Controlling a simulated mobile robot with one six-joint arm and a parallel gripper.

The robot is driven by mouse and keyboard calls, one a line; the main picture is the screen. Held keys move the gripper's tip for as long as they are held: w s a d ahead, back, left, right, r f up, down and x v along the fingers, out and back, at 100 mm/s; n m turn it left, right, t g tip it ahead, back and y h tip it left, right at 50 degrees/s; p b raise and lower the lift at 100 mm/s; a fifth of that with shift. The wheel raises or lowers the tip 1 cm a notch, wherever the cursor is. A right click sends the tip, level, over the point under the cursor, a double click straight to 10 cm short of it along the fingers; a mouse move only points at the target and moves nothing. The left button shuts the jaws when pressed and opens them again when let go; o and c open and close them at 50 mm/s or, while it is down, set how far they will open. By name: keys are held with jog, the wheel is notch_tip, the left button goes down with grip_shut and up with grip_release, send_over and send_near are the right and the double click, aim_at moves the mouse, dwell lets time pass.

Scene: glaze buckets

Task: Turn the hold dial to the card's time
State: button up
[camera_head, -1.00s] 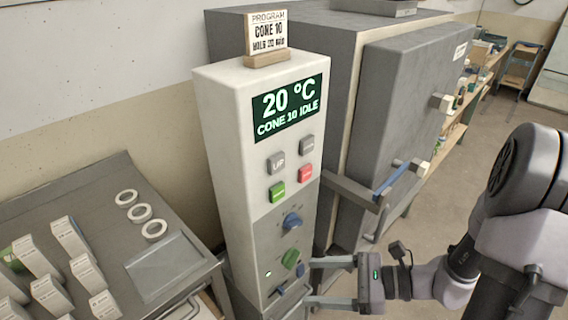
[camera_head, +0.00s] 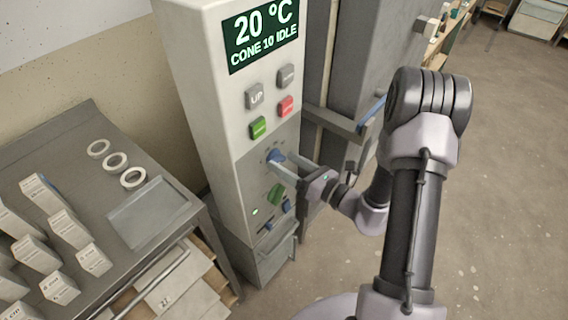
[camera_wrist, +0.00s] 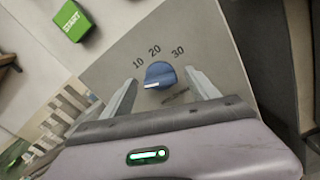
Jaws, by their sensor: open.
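The blue hold dial (camera_head: 274,155) is on the grey lower panel of the kiln controller. In the wrist view the dial (camera_wrist: 159,72) has the printed marks 10, 20 and 30 in an arc above it. A white line on the dial lies toward its lower left, away from the 20. My gripper (camera_head: 283,165) is open in front of the panel. In the wrist view its fingers stand either side of the dial, with gaps showing. The program card is out of view now.
The controller display (camera_head: 262,35) reads 20 °C, CONE 10 IDLE. A green START button (camera_wrist: 72,20) is above the dial, and a green knob (camera_head: 276,193) is below it. A grey cart (camera_head: 62,150) with boxes and white rings stands left. Open floor lies right.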

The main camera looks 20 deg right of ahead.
jog(key=shift+w+a, duration=0.35)
jog(key=shift+w, duration=0.1)
jog(key=c, duration=1.4)
jog(key=shift+o, duration=0.2)
jog(key=shift+r, duration=0.1)
jog(key=shift+m+p, duration=0.3)
jog(key=m+p, duration=0.2)
jog(key=shift+d+r+m+p, duration=0.1)
jog(key=shift+m+p, duration=0.25)
jog(key=shift+m, duration=0.05)
jog(key=m+p, duration=0.4)
jog(key=m, duration=0.1)
jog(key=m+p, duration=0.1)
jog(key=m, duration=0.2)
jog(key=m+p, duration=0.1)
jog(key=m, duration=0.1)
jog(key=shift+f+p, duration=0.3)
jog(key=shift+p, duration=0.05)
jog(key=shift+f+m+p, duration=0.2)
jog(key=shift+m+p, duration=0.65)
jog(key=shift+m, duration=1.35)
